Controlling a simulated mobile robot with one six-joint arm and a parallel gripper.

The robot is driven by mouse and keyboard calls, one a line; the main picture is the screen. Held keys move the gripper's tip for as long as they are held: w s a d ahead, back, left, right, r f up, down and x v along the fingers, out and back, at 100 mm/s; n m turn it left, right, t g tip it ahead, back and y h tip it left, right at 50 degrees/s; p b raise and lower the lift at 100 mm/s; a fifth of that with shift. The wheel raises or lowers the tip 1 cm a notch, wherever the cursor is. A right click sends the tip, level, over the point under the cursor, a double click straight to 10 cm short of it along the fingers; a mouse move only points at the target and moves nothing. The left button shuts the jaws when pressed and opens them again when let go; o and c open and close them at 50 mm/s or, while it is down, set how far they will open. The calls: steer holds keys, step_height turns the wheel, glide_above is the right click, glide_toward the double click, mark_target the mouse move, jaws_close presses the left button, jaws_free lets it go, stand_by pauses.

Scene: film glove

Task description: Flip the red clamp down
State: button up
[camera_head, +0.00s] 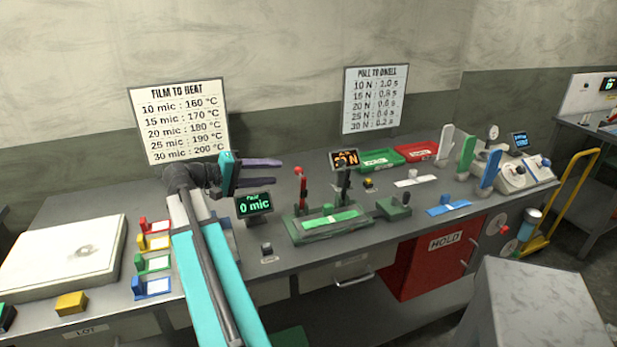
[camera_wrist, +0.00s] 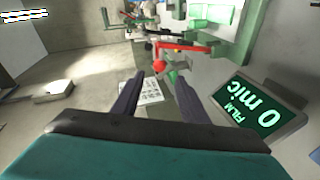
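The red clamp (camera_head: 302,187) stands upright with a red knob on top, at the left end of a green fixture (camera_head: 332,222) on the bench. In the wrist view the clamp shows as a red arm (camera_wrist: 186,47) with a red ball at its end, beyond my fingertips. My gripper (camera_head: 281,172) has two dark purple fingers, spread apart with nothing seen between them. It is left of the clamp's knob in the head view, apart from it. In the wrist view my gripper (camera_wrist: 152,76) points towards the red ball.
A film display (camera_head: 254,205) reading "0 mic" stands left of the fixture and close to my right finger in the wrist view. A dark upright lever (camera_head: 344,186) and an orange display (camera_head: 345,159) stand at the fixture's right. Red and green trays lie behind.

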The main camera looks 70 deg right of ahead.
steer(key=shift+s+d, duration=0.1)
steer(key=shift+s, duration=0.05)
steer(key=p+x, duration=0.3)
steer(key=x, duration=1.1)
stand_by(0.4)
steer(key=shift+s, duration=0.1)
steer(key=shift+c, duration=0.4)
jaws_close()
